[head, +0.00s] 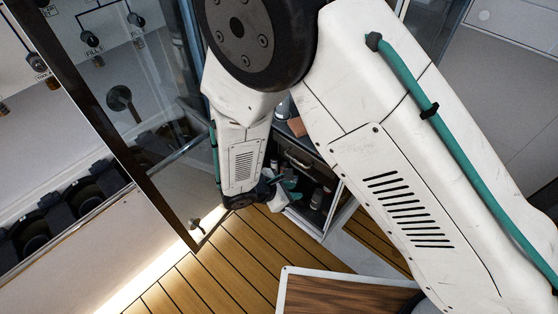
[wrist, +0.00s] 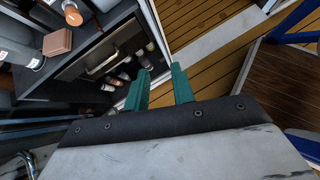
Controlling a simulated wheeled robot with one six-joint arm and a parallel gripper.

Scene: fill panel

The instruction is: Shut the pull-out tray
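A dark cabinet unit (head: 305,165) stands beyond my arm in the head view, partly hidden by it. It carries a pale bar handle (wrist: 101,63), and several small bottles (wrist: 124,70) stand in an opening beside it. I cannot tell for certain which part is the pull-out tray or how far out it is. My gripper (wrist: 162,73) has two teal fingers with a clear gap between them and nothing held. In the wrist view the fingers are over the floor, just right of the bottles; contact cannot be told. In the head view my gripper (head: 288,180) is small, near the cabinet's left side.
A brown block (wrist: 57,43) and bottles stand on the cabinet's top. A glass door or panel (head: 150,110) is at the left in the head view. A wood-topped surface (head: 340,295) is at the front. The slatted wooden floor (head: 225,275) between is bare.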

